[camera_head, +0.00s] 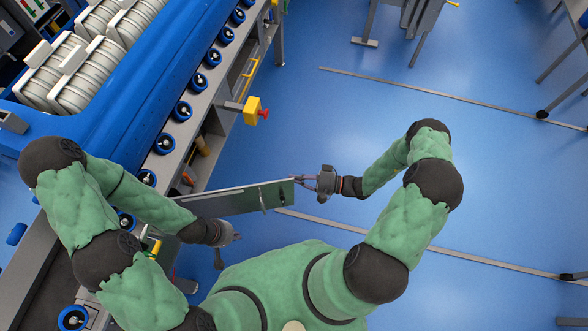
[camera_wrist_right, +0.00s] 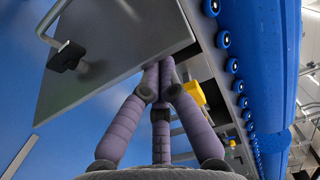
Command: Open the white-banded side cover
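The side cover (camera_head: 225,203) is a flat grey panel, swung out from the conveyor's side, with a bar handle (camera_head: 262,198) near its outer end. A white band is hard to make out. In the right wrist view, the cover (camera_wrist_right: 110,50) fills the upper left, its handle (camera_wrist_right: 60,45) beyond the fingers. My right gripper (camera_head: 298,181) is at the cover's outer end. Its fingers (camera_wrist_right: 160,75) are drawn together at the panel's edge; I see no clear pinch on it. My left gripper (camera_head: 230,248) is below the cover, fingers spread, empty.
The blue conveyor (camera_head: 130,105) with dark rollers runs diagonally at left, bearing white tubs (camera_head: 80,75). A yellow-and-red switch box (camera_head: 254,112) sticks out from its side. Blue floor (camera_head: 400,120) is open to the right, with metal strips across it.

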